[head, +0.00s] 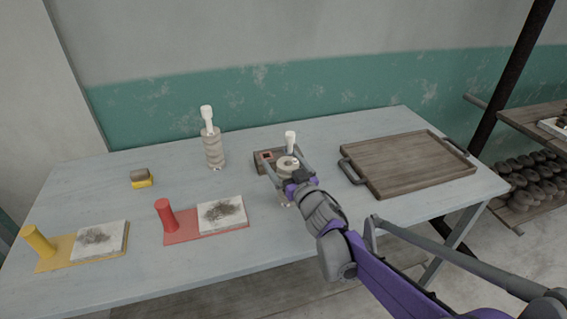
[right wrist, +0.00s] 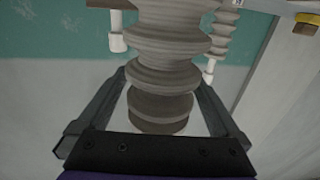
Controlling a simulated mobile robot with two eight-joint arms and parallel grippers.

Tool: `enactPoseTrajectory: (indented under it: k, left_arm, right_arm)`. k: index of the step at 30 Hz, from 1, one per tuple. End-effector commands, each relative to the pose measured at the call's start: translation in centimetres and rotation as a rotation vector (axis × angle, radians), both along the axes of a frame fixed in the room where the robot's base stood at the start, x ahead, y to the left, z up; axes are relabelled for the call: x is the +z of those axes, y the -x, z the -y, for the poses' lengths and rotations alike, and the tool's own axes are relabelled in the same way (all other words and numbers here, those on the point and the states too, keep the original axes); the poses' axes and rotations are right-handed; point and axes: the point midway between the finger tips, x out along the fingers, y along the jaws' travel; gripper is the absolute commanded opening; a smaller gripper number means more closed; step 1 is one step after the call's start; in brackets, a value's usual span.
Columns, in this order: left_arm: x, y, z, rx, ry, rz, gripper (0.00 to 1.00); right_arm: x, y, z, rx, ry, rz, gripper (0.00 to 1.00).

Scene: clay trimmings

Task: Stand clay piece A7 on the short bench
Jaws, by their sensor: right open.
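A ribbed grey-brown clay column (head: 287,162) stands near the table's middle, partly hidden by my right gripper (head: 286,174). In the right wrist view the ribbed clay column (right wrist: 166,75) is between the two open fingers, and I cannot tell whether they touch it. No label is readable, so I cannot tell which piece is A7. The pale blue-grey table (head: 200,262) may be the short bench; I cannot tell. My left gripper is not in view.
A small wooden box (head: 266,158) is close behind my right gripper. A brown handled tray (head: 405,165) lies at right. A red board (head: 182,238) and a yellow board (head: 58,262) lie at the front left. A yellow-based block (head: 141,180) lies behind them. Shelves (head: 535,130) are at far right.

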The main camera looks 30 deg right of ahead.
Motion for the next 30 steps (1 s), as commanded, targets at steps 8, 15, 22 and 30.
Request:
enactPoseTrajectory:
  k: [8, 15, 22, 30]
  left_arm:
    - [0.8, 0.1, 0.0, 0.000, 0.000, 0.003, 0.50]
    - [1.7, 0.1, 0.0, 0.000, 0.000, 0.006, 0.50]
    - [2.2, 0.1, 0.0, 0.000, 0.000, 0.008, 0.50]
    - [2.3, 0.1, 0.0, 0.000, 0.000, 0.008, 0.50]
  right_arm:
    - [0.4, 3.3, -0.3, -0.001, 0.001, 0.001, 1.00]
    - [0.5, 8.5, -0.8, -0.002, 0.002, 0.001, 1.00]
    - [0.4, 11.5, -1.2, -0.002, 0.000, 0.000, 1.00]
    - [0.3, 12.0, -1.3, 0.000, 0.000, 0.000, 1.00]
